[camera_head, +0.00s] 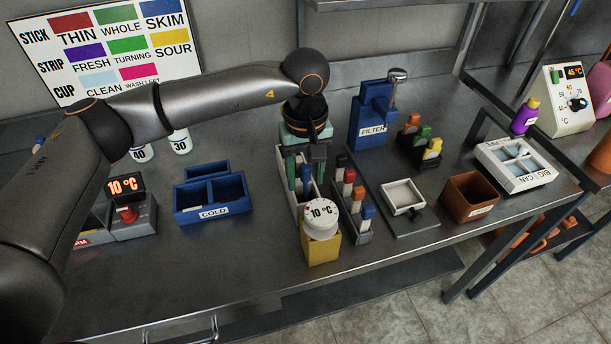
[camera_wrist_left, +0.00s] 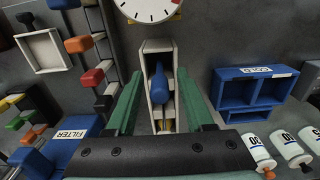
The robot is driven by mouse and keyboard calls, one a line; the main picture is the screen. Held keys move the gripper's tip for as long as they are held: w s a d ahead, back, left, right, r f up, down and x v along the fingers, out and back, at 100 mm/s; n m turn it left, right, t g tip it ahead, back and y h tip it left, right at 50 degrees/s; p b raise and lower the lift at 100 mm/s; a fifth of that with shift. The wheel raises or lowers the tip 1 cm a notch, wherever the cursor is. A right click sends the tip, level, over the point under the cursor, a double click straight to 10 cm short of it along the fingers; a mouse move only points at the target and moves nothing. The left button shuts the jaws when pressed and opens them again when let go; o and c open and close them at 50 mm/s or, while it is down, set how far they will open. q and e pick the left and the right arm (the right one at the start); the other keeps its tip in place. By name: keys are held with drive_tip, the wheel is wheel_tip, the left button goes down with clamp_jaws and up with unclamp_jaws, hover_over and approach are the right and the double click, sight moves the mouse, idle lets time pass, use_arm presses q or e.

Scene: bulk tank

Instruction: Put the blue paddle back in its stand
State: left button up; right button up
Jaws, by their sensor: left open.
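The blue paddle (camera_wrist_left: 157,88) shows in the left wrist view between the two green fingers of my left gripper (camera_wrist_left: 159,78). It is upright or nearly so within the narrow white stand (camera_wrist_left: 150,47); how deep it sits I cannot tell. The stand (camera_head: 283,168) shows in the head view behind the yellow block with the white dial. My left gripper (camera_head: 305,178) points down over the stand, open, with a finger on each side of the blue paddle (camera_head: 305,174). A gap shows between each finger and the paddle. My right gripper is not in view.
The blue COLD box (camera_head: 212,198) is left, with bare counter in front.

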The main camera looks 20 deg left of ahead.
use_arm(q)
wheel_tip(320, 180, up, 11)
drive_tip(key=shift+r+b, duration=0.15)
drive_tip(key=shift+b, duration=0.4)
drive_tip(key=shift+d, duration=0.1)
